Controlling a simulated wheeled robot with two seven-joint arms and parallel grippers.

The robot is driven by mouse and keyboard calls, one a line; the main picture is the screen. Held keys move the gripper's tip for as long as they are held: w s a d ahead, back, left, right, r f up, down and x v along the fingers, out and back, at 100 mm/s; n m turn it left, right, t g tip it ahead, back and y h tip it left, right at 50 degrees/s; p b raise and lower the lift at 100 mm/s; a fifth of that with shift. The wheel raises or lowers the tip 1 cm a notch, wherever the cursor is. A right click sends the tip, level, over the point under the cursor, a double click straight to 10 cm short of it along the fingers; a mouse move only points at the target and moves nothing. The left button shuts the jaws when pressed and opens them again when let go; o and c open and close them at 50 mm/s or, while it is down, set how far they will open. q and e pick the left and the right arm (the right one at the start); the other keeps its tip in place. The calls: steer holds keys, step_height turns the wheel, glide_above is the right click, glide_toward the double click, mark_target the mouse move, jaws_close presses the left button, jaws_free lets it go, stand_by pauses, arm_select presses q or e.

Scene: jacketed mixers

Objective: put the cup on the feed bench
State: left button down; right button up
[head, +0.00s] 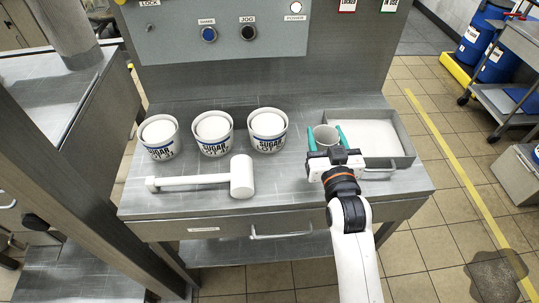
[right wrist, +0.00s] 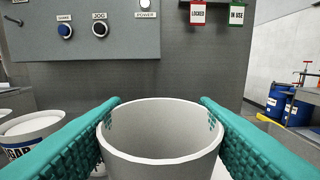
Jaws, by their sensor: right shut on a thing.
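A grey cup (head: 325,137) is between the teal fingers of my right gripper (head: 325,139) in the head view, over the left end of the shallow tray on the bench. In the right wrist view the cup (right wrist: 161,138) is upright, its rim facing up, with a finger against each side. My right gripper is shut on it. I cannot tell whether the cup's base touches anything. The grey metal feed bench (head: 285,187) spans the middle of the head view. My left gripper is not in view.
Several things stand on the bench: tubs labelled sugar (head: 212,133), a white mallet (head: 212,178) in front of them, and a shallow tray (head: 407,150) with white contents at right. A control panel (head: 225,32) rises behind. Clear bench top lies between mallet and tray.

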steer(key=f, duration=0.3)
steer(key=shift+w+d+f, duration=0.1)
steer(key=shift+w+f, duration=0.25)
steer(key=shift+f, duration=0.05)
step_height(320, 180, down, 6)
steer(key=shift+s+f, duration=0.1)
steer(key=shift+f, duration=0.3)
steer(key=o, duration=0.8)
steer(key=shift+c, duration=0.2)
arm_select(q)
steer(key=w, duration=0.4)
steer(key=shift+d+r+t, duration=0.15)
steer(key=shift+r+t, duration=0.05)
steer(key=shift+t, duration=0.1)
